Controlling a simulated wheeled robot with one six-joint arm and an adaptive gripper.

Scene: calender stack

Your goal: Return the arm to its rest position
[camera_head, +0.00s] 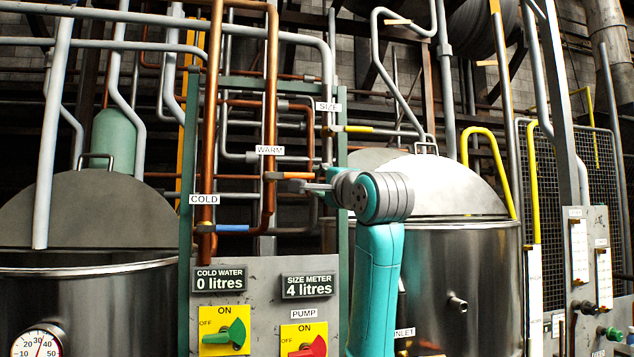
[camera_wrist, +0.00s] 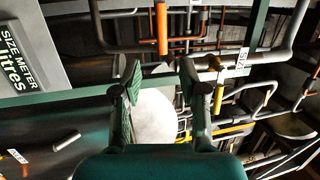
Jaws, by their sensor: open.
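My teal arm (camera_head: 375,275) rises in front of the panel's right post and bends left at a grey and teal joint. My gripper (camera_head: 314,187) points left in the head view, close to the orange WARM valve lever (camera_head: 288,175). In the wrist view my gripper (camera_wrist: 158,82) has its two fingers spread, with nothing between them. The orange lever (camera_wrist: 161,28) shows beyond the fingertips there, apart from them. Whether the gripper touches the lever in the head view is hard to tell.
Steel tanks stand left (camera_head: 90,295) and right (camera_head: 460,270). The green-framed panel carries a blue COLD lever (camera_head: 232,228), a yellow SIZE lever (camera_head: 358,129), a green knob (camera_head: 226,335) and a red knob (camera_head: 306,348). Displays read 0 and 4 litres. Pipes crowd around the gripper.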

